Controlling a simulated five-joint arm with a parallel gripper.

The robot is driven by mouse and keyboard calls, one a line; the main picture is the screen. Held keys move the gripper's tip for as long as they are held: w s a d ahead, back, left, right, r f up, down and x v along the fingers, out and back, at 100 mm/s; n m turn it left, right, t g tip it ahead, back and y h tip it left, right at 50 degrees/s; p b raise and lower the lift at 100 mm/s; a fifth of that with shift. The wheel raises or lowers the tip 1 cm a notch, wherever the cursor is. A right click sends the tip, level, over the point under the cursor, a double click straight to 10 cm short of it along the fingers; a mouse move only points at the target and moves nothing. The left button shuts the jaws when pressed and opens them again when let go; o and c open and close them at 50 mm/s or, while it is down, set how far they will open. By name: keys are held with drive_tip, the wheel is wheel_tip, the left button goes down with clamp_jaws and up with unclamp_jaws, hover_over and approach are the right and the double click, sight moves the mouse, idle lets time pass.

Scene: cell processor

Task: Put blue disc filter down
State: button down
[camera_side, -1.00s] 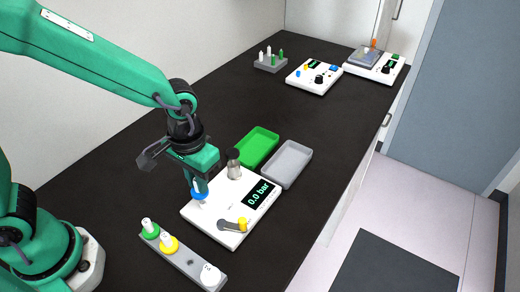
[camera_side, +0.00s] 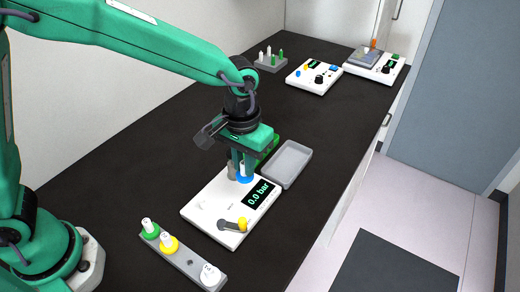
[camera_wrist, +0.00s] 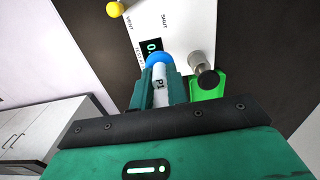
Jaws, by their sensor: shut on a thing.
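The blue disc filter (camera_side: 245,178) is held upright in my gripper (camera_side: 243,172). It is over the back part of the white pressure device (camera_side: 215,205), between the metal post and the 0.0 bar display. In the wrist view, the blue disc (camera_wrist: 159,59) shows between my green fingers, with a white body labelled "P1" (camera_wrist: 160,85) behind it. My gripper is shut on it. Whether the disc touches the device below cannot be told.
A green tray (camera_wrist: 208,91) lies behind the device, mostly hidden by my gripper in the side view. A grey tray (camera_side: 288,163) is beside it. A rack (camera_side: 185,258) with green, yellow and white filters stands in front. A yellow-knobbed valve lever (camera_side: 242,224) sits on the device.

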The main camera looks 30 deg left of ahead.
drive_tip(key=w+d+r, duration=0.2)
drive_tip(key=w+d, duration=0.5)
drive_tip(key=d, duration=0.1)
drive_tip(key=shift+d, duration=0.3)
drive_tip(key=shift+w, duration=0.1)
approach(287, 167)
drive_tip(key=shift+f, duration=1.9)
drive_tip(key=c, duration=1.4)
unclamp_jaws()
drive_tip(key=shift+r, duration=0.2)
wheel_tip(287, 167, up, 12)
drive_tip(key=shift+f, duration=0.15)
